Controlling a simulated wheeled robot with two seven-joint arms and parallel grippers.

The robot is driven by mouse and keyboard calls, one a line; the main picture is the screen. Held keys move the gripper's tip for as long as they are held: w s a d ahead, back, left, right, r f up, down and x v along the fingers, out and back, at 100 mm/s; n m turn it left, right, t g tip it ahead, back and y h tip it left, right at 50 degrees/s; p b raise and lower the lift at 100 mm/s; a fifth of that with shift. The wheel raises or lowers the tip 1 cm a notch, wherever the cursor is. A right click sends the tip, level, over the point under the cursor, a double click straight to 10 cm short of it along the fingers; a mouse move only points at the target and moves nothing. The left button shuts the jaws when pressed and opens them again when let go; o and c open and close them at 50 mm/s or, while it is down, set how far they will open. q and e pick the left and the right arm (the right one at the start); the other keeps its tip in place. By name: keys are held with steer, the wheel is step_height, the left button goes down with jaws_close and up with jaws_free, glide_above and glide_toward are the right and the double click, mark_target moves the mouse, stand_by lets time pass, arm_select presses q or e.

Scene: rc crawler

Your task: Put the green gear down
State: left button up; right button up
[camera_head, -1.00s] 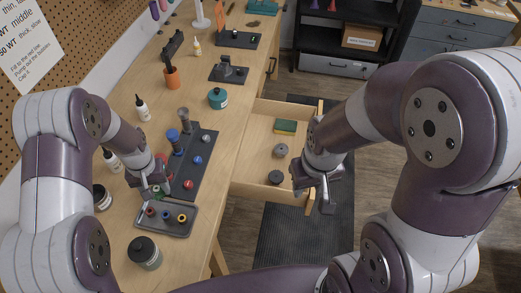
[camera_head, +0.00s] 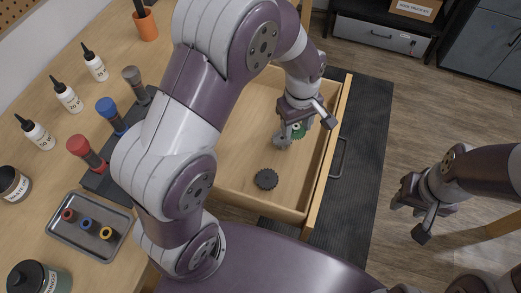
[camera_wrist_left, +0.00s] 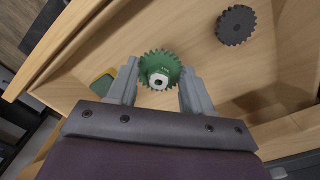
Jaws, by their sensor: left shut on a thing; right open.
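The green gear (camera_wrist_left: 160,70) is toothed with a pale hub, and sits between the fingertips of my left gripper (camera_wrist_left: 160,84) in the left wrist view. In the head view the green gear (camera_head: 298,130) shows partly behind my left gripper (camera_head: 293,128), over the open drawer (camera_head: 232,160). My left gripper is shut on it. I cannot tell whether the gear touches the drawer floor. My right gripper (camera_head: 422,212) is open and empty, over the floor to the right of the drawer.
A dark gear (camera_head: 266,179) lies on the drawer floor; it also shows in the left wrist view (camera_wrist_left: 236,25). A green and yellow block (camera_wrist_left: 103,85) lies in the drawer. A grey tray (camera_head: 62,232) with several coloured rings and several bottles stand on the bench at left.

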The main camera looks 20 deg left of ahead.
arm_select(q)
steer(key=shift+d+f+n, duration=0.5)
steer(key=shift+d+f, duration=0.05)
steer(key=shift+f, duration=0.1)
steer(key=a, duration=0.2)
steer(key=a+f, duration=0.1)
steer(key=shift+s+a, duration=0.35)
steer(key=shift+s, duration=0.05)
glide_above(260, 140)
steer(key=f, duration=0.4)
steer(key=shift+d+f, duration=0.2)
steer(key=shift+f, duration=0.15)
steer(key=shift+a+f, duration=0.15)
steer(key=shift+f, duration=0.05)
step_height(260, 140, down, 4)
steer(key=shift+r+b, duration=0.1)
steer(key=shift+b, duration=0.3)
steer(key=shift+s, duration=0.1)
